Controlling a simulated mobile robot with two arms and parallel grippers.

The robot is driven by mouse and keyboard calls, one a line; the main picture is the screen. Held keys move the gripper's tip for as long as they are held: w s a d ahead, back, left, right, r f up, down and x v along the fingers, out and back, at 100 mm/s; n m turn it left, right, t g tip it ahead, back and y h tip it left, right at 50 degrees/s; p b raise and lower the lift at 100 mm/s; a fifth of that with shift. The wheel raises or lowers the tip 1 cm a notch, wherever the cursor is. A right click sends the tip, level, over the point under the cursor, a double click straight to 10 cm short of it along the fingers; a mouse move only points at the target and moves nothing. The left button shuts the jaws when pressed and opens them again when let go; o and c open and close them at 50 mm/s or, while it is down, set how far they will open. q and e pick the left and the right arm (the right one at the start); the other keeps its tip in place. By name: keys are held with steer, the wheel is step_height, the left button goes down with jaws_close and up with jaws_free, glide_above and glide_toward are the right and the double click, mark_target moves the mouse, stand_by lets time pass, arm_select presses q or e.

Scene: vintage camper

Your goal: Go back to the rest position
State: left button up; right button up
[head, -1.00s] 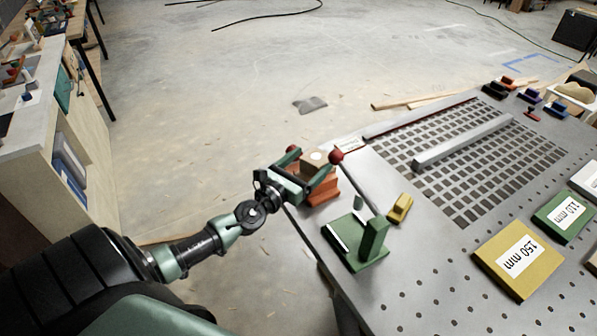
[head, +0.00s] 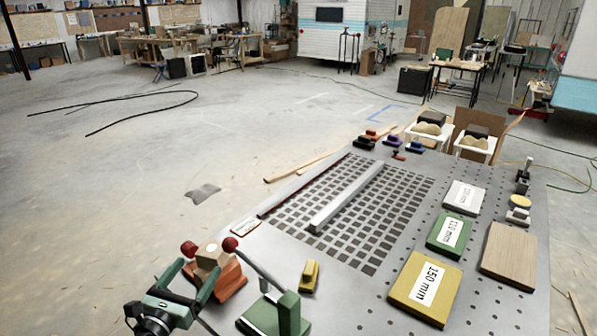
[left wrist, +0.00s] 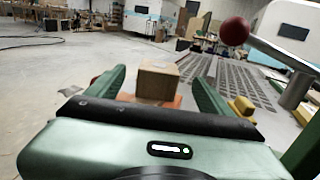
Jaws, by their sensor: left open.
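My left gripper (head: 196,268) is open at the bottom left of the head view, beside the table's near left corner. A wooden block (head: 212,254) with a pale round spot on top sits on an orange-red base (head: 233,280) just ahead of the fingertips. In the left wrist view the block (left wrist: 158,82) appears between the two green fingers, with a gap on each side. The fingers hold nothing. My right gripper is in neither view.
The perforated metal table (head: 345,290) fills the lower right. Near my gripper are a green fixture (head: 288,315) with a lever, a red knob (head: 230,244) and a yellow block (head: 310,275). Labelled blocks, including a yellow one (head: 425,290), lie right. Open floor (head: 100,200) is at left.

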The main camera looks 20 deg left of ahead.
arm_select(q)
steer(key=s+d+f+n+g+y, duration=0.1)
steer(key=s+f+n+g+y, duration=0.4)
steer(key=n, duration=0.8)
steer(key=s+d+f+n+g+y, duration=0.1)
steer(key=s+f+n+g, duration=0.2)
steer(key=s+n, duration=0.75)
steer(key=s+d+f+n+g+h, duration=0.25)
steer(key=s+d+n, duration=0.25)
steer(key=d, duration=0.3)
steer(key=s+d+f+n+g+h, duration=0.2)
steer(key=s+d+n+g+h, duration=0.3)
steer(key=d, duration=0.3)
step_height(320, 180, down, 25)
steer(key=y+b, duration=0.1)
steer(key=s+a+f+b, duration=0.1)
steer(key=s+a+f, duration=0.1)
steer(key=s+f, duration=0.7)
steer(key=s+a+f+g, duration=0.1)
steer(key=s+f, duration=0.8)
steer(key=f, duration=0.2)
steer(key=shift+a+b, duration=0.35)
steer(key=shift+a, duration=0.05)
